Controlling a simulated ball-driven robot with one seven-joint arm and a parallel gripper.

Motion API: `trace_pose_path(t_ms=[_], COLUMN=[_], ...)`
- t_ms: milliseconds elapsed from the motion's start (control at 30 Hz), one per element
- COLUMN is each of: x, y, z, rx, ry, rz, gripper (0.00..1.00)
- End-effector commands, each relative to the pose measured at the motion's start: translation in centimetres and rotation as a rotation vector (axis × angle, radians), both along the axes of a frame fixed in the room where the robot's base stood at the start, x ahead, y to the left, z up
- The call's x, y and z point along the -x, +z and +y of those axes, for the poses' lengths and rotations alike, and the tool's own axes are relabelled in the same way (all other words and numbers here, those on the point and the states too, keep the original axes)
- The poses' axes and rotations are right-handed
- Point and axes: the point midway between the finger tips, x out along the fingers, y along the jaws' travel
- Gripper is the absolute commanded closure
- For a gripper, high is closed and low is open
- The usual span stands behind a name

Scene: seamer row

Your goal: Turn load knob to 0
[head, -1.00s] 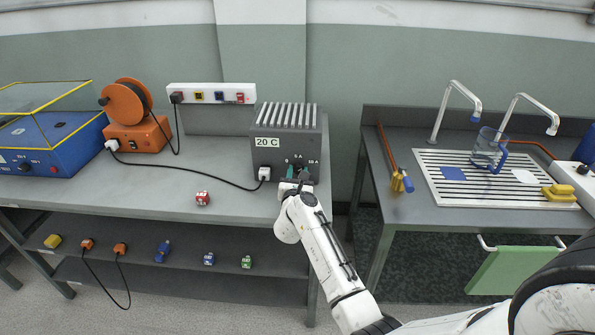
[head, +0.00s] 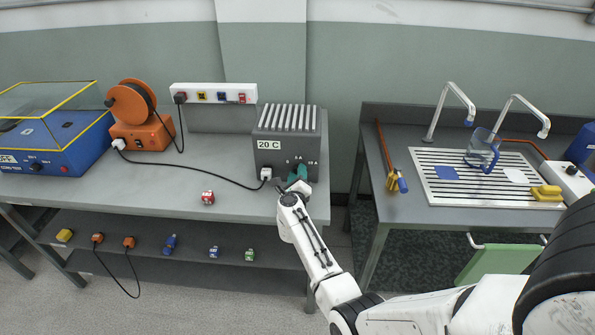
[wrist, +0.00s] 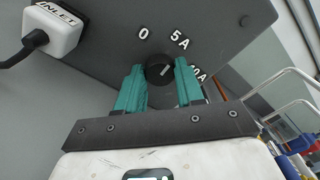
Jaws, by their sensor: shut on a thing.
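The load knob (wrist: 159,70) is a round black dial on the grey load box (head: 266,160). In the wrist view, "0" stands up-left of it, "5 A" up-right, and a label ending in "A" at the right is partly covered by a finger. The knob's pale mark appears to point up and right, towards 5 A. My gripper (wrist: 159,73) has its teal fingers on either side of the knob, shut on it. In the head view my gripper (head: 298,177) is at the box's lower front and hides the knob.
A white inlet plug (wrist: 53,30) with a black cable sits left of the knob. A red block (head: 208,197) lies on the bench left of my arm. An orange cable reel (head: 140,135) and a power strip (head: 213,94) stand further left. A sink bench is at the right.

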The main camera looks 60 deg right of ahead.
Motion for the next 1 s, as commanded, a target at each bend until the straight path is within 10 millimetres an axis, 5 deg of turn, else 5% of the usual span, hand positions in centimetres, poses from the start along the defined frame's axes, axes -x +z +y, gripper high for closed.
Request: trace_pose_path(t_ms=[1000], x=[-0.21], y=[-0.12], z=[0.14], rx=[0.339], ry=[0.004], rz=[0.82], gripper=[0.93])
